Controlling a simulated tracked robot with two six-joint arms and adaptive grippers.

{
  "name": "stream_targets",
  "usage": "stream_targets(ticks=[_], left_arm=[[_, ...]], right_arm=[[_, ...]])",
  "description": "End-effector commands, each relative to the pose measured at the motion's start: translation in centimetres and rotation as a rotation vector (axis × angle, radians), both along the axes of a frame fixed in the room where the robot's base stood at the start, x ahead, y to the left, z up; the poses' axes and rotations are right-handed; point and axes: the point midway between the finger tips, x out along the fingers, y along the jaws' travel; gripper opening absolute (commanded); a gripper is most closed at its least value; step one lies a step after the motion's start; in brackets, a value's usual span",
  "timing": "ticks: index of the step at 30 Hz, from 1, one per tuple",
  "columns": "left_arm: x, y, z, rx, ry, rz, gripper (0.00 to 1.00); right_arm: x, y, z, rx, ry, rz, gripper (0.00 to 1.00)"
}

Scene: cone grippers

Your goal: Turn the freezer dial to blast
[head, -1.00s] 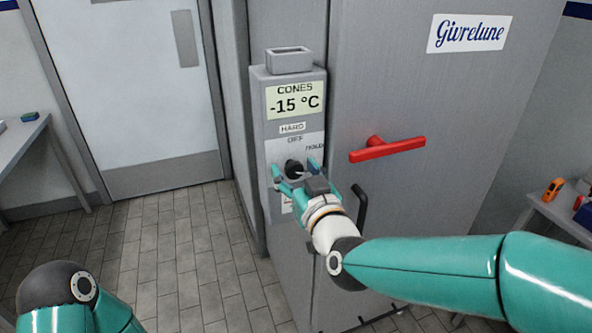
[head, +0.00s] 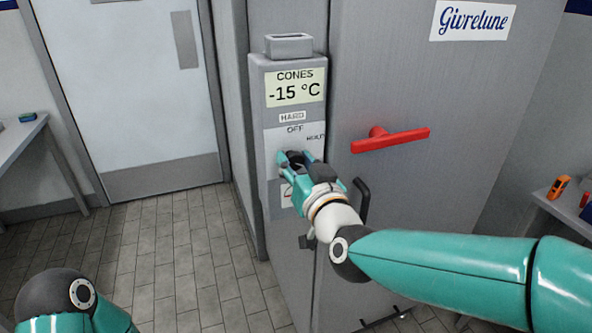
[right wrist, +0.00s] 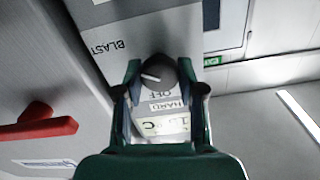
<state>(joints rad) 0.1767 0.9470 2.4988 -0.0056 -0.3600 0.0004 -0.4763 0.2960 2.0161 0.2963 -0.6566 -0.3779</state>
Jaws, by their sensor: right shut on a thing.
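The freezer dial (head: 297,158) is a black round knob with a white pointer line, on the grey control box below the display. My right gripper (head: 294,157) is shut on it, with one finger on each side. In the right wrist view the dial (right wrist: 158,72) sits between the fingers, its pointer line aimed mostly left. The BLAST label (right wrist: 107,47) is up and left of the dial there. The OFF label (head: 295,129) is above the dial in the head view, and HOLD (head: 315,137) is to its upper right. My left gripper is out of view.
A display (head: 295,88) reads CONES, -15 °C, with a HARD label (head: 291,117) below it. A red handle (head: 390,141) sticks out from the freezer door, right of the box. A black handle (head: 362,200) is close beside my right wrist.

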Motion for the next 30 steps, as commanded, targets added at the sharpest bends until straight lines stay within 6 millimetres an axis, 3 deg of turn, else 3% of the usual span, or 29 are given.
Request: stream_targets(ticks=[5,6,10,22,30], left_arm=[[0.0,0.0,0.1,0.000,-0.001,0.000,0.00],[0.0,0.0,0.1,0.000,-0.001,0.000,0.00],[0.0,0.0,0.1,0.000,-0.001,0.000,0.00],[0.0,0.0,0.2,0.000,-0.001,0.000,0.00],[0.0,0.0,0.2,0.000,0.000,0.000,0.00]], right_arm=[[0.0,-0.1,0.0,0.001,0.002,-0.002,0.04],[0.0,-0.1,0.0,0.001,0.002,-0.002,0.42],[0.0,-0.1,0.0,0.001,0.002,-0.002,0.63],[-0.4,-0.1,0.0,-0.002,0.002,0.000,0.63],[-4.2,-1.4,0.1,-0.001,0.000,0.000,0.63]])
